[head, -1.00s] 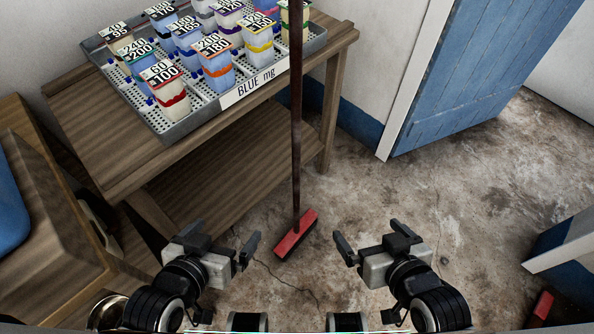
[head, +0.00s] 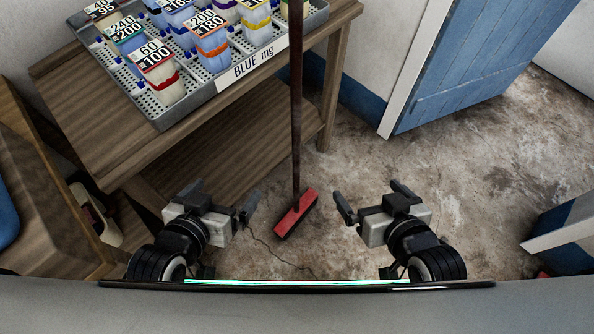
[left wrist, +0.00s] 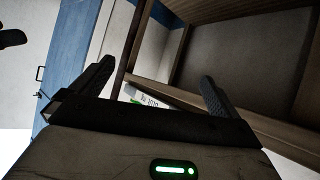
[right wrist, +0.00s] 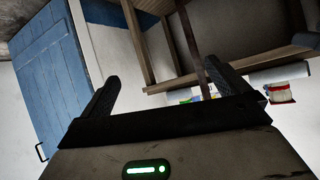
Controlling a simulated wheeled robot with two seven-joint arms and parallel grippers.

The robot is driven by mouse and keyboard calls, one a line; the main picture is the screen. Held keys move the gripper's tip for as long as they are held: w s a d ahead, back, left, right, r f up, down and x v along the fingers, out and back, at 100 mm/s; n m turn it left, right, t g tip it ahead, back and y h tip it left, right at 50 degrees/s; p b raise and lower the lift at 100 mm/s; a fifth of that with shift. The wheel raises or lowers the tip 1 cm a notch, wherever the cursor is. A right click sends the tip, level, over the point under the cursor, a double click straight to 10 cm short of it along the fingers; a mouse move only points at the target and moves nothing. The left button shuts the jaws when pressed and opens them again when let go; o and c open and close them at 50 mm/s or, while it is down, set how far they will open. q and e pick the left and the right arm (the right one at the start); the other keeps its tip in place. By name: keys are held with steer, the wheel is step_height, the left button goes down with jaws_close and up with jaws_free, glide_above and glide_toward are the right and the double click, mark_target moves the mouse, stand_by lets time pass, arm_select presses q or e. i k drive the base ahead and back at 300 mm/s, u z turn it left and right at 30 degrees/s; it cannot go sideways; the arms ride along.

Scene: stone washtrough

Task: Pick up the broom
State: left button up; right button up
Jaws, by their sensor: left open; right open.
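The broom has a long dark brown handle (head: 296,110) and a red head (head: 295,214) resting on the floor. It stands nearly upright in front of the table's right end, and its top is out of the head view. My left gripper (head: 226,197) is open and empty, to the left of the broom head. My right gripper (head: 370,197) is open and empty, to its right. Neither touches the broom. In the right wrist view the dark handle (right wrist: 190,45) rises beyond the fingers.
A wooden table (head: 110,110) holds a grey tray (head: 172,118) of several labelled tubs, close behind the broom. A blue door (head: 470,65) is at the back right. A white and blue edge (head: 560,235) juts in at right. The floor (head: 430,165) between is clear.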

mark_target(302, 206)
steer(key=k, duration=0.5)
steer(key=z, duration=1.95)
steer(key=i, duration=1.4)
steer(key=u, duration=3.45)
